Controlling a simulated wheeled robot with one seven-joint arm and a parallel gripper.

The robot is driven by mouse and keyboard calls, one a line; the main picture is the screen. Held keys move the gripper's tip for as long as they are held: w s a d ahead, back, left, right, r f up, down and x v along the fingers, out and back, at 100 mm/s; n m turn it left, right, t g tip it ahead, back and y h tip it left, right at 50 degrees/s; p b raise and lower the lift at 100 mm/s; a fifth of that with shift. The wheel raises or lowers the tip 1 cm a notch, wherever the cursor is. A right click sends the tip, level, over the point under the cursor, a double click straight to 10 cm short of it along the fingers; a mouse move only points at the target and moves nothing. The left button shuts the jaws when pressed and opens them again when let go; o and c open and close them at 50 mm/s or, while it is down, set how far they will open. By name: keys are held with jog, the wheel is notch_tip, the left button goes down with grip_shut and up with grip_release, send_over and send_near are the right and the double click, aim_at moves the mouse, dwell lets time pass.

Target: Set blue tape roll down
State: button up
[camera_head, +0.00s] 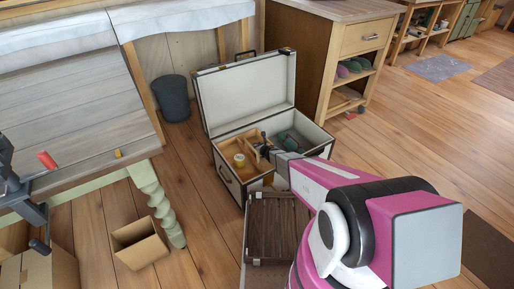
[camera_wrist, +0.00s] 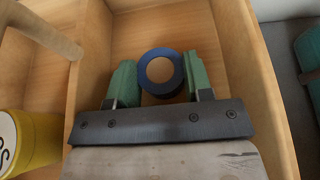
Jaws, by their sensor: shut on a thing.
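The blue tape roll (camera_wrist: 161,73) shows in the wrist view as a dark blue ring around a tan core. It sits between the two green fingers of my gripper (camera_wrist: 160,80), which are shut on it. The roll is inside or just over a wooden compartment (camera_wrist: 91,50); I cannot tell whether it touches the bottom. In the head view my gripper (camera_head: 268,150) reaches into the open case (camera_head: 226,184), and the roll itself cannot be made out there.
A yellow cylinder (camera_wrist: 30,140) stands left of the compartment; it also shows in the head view (camera_head: 240,160). A teal thing (camera_wrist: 308,48) lies at the right. The case lid (camera_head: 248,92) stands open behind. A slatted brown case (camera_head: 275,228) lies in front.

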jog(key=o, duration=0.9)
jog(key=shift+s+d+r, duration=0.25)
jog(key=shift+s+r, duration=0.05)
jog(key=shift+s, duration=0.15)
jog(key=v, duration=1.1)
jog(key=shift+w, duration=0.1)
jog(key=s+d+r+m+g+h, duration=0.1)
jog(key=s+d+r+m+h, duration=0.1)
jog(key=d+r+m+h, duration=0.55)
jog(key=s+d+r+m+g+h, duration=0.1)
jog(key=s+d+r+m+h, duration=0.1)
jog(key=d+r+m, duration=0.95)
jog(key=s+r+m+g, duration=0.3)
jog(key=s+m, duration=0.3)
jog(key=m, duration=0.2)
jog(key=s+a+r+m+g+y, duration=0.1)
jog(key=s+r+m+g, duration=0.2)
jog(key=s+m, duration=0.4)
jog(key=s+a+r+m+g+y, duration=0.1)
jog(key=s+r+m+g, duration=0.2)
jog(key=s+m, duration=0.3)
jog(key=shift+s+a+m, duration=0.1)
jog(key=shift+s+m, duration=0.05)
jog(key=shift+m, duration=0.55)
jog(key=shift+s+a+m, duration=0.1)
jog(key=shift+a+m, duration=0.05)
jog(key=shift+m, duration=0.55)
jog(key=shift+f, duration=0.1)
